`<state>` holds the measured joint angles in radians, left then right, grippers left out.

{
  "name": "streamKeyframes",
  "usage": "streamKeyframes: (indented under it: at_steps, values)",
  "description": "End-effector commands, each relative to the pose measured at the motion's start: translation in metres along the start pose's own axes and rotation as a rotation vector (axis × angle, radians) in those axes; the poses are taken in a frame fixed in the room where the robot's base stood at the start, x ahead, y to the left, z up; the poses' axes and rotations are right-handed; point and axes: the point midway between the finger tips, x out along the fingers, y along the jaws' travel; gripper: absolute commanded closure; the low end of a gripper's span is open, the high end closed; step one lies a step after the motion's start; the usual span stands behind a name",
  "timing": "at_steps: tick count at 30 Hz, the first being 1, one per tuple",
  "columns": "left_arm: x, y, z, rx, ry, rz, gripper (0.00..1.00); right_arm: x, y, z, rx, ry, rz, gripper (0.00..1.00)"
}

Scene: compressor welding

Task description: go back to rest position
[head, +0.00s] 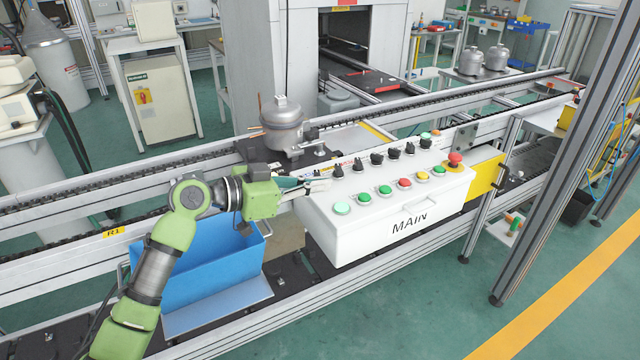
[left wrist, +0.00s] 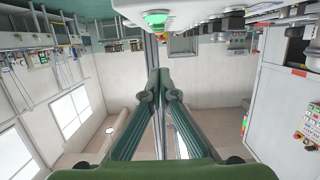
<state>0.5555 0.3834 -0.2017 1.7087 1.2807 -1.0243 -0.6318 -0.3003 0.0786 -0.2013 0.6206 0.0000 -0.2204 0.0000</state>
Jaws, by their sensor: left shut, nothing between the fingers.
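My left gripper (head: 318,184) reaches in from the left on a green arm. Its fingertips are at the left end of the white control box marked MAIN (head: 385,212), close to the box's top edge. I cannot tell whether they touch it. In the left wrist view the two green fingers (left wrist: 159,80) are closed together with nothing between them. A green lit button (left wrist: 155,19) on the box shows above the fingertips there. The box carries rows of coloured buttons, black knobs and a red emergency stop (head: 455,160). My right gripper is not in view.
A blue bin (head: 215,268) stands below my left arm. A grey compressor (head: 283,125) sits on the conveyor (head: 200,165) behind the box. A metal post (head: 560,150) stands at the right. Green floor lies open in front of the box, with a yellow line (head: 570,295).

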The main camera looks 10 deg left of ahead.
Motion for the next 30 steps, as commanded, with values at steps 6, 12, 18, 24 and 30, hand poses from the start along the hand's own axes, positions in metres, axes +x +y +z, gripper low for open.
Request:
streamKeyframes:
  at_steps: [6, 12, 18, 24, 30]
  values:
    - [0.0, 0.0, 0.0, 0.0, 0.001, 0.0, 1.0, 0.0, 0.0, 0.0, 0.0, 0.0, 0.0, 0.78]
    - [0.002, 0.012, 0.025, -0.017, -0.045, 0.0, 1.0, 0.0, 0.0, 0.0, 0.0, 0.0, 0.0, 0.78]
    - [-0.006, 0.065, 0.132, -0.095, -0.254, -0.034, 1.0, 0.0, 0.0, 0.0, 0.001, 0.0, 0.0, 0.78]
    - [-0.056, 0.13, 0.245, -0.225, -0.523, -0.153, 1.0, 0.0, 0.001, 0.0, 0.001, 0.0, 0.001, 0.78]
    - [-0.125, 0.176, 0.312, -0.349, -0.734, -0.316, 1.0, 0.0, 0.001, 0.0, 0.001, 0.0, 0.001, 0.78]
